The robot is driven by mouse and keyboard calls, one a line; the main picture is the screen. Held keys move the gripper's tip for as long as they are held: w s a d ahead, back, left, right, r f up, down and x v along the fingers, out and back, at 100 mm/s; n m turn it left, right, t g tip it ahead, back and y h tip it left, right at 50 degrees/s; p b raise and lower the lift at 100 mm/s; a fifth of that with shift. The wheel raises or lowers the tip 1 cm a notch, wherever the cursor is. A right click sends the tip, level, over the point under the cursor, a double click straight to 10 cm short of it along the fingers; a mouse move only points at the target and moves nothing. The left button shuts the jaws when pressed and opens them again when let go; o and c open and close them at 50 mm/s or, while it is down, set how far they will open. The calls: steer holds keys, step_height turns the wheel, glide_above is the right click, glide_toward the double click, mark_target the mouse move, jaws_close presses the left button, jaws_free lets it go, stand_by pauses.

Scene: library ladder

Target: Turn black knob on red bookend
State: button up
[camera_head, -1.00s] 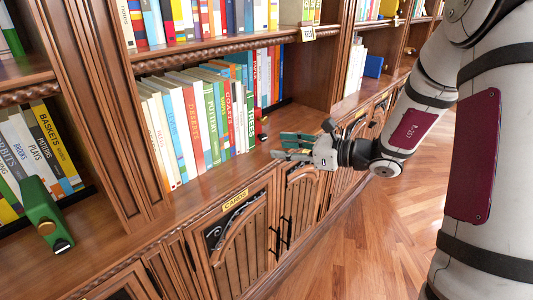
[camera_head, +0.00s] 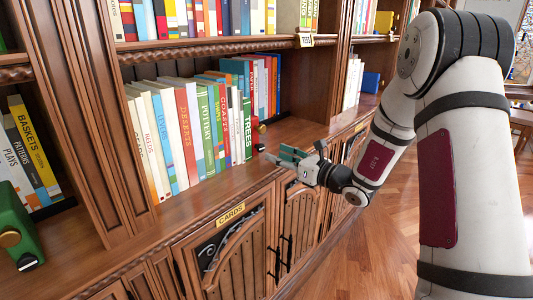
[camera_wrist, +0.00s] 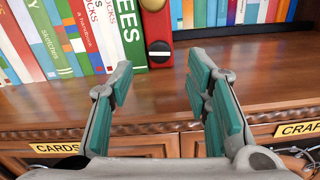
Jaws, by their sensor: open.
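The red bookend (camera_wrist: 154,28) stands upright on the wooden shelf at the right end of a row of books, beside the green TREES book. In the wrist view, its black knob (camera_wrist: 160,53) with a white mark is low on its front face. In the head view, the red bookend (camera_head: 256,138) is small, with the black knob (camera_head: 259,148) near its base. My gripper (camera_wrist: 160,82) is open and empty, with teal-padded fingers apart on either side of the knob's line. It is short of the bookend and not touching it. My gripper also shows in the head view (camera_head: 279,157).
Books (camera_head: 190,130) fill the shelf left of the bookend, and more stand behind it. The shelf front edge and a cabinet labelled CARDS (camera_head: 231,214) lie below. A green bookend (camera_head: 14,225) with a brass knob and a black knob stands at far left. Bare shelf lies before the red bookend.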

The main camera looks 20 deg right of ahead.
mark_target(262, 149)
steer(key=shift+b+x, duration=0.3)
steer(key=shift+x, duration=2.35)
jaws_close()
